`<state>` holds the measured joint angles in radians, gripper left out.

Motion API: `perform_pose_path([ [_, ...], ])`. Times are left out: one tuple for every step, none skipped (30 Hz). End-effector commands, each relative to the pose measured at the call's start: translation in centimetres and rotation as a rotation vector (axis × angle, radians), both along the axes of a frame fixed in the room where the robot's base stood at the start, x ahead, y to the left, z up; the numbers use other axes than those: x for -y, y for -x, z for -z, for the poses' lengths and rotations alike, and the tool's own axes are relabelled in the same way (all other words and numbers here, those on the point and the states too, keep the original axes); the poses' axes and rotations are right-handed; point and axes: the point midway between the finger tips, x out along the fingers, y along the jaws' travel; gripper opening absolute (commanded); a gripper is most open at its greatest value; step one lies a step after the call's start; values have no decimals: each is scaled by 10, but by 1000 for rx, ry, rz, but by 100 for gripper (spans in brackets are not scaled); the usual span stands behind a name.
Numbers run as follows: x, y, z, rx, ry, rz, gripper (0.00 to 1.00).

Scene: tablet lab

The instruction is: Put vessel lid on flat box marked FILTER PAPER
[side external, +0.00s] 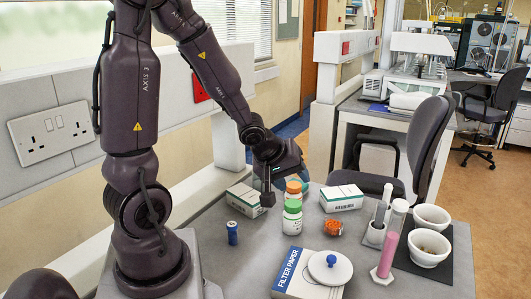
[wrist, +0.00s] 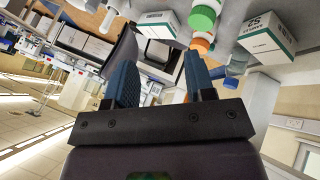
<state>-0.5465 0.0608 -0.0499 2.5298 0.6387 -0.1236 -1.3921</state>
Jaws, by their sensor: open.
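The vessel lid (side external: 322,270), a white disc with a blue knob, lies knob up on the flat box marked FILTER PAPER (side external: 287,273), at the front of the bench in the side view. It covers the middle and right of the box top. My gripper (side external: 284,182) is well behind the lid and box, low over the bench by the bottles. In the wrist view its blue-padded fingers (wrist: 160,75) are apart, and I see nothing held between them. Neither lid nor box can be made out in the wrist view. The bottles partly hide the fingertips in the side view.
A green-capped bottle (side external: 292,218) and orange-capped bottle (side external: 294,188) stand close to my gripper. White cartons (side external: 341,198) (side external: 245,200) flank them. Cylinders (side external: 388,254) and mortars (side external: 430,250) stand right.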

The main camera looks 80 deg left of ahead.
Motion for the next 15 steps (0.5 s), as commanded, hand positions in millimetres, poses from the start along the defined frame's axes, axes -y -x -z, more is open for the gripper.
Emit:
perform_pose_path([
  [10,-1,-26,-23,-103,85,50],
  [16,1,-38,-50,-157,136,50],
  [26,5,-53,-85,-218,206,50],
  [34,10,-64,-110,-259,263,50],
  [43,15,-75,-135,-292,322,50],
  [56,23,-87,-163,-330,406,50],
  [66,29,-96,-182,-351,470,50],
  [76,36,-103,-199,-370,536,50],
  [89,46,-112,-215,-389,625,50],
  [98,53,-117,-224,-399,689,50],
  [107,60,-122,-231,-408,752,50],
  [117,69,-127,-237,-417,831,50],
  [123,75,-131,-239,-423,883,50],
  [129,81,-133,-240,-428,930,50],
  [135,87,-136,-240,-433,984,50],
])
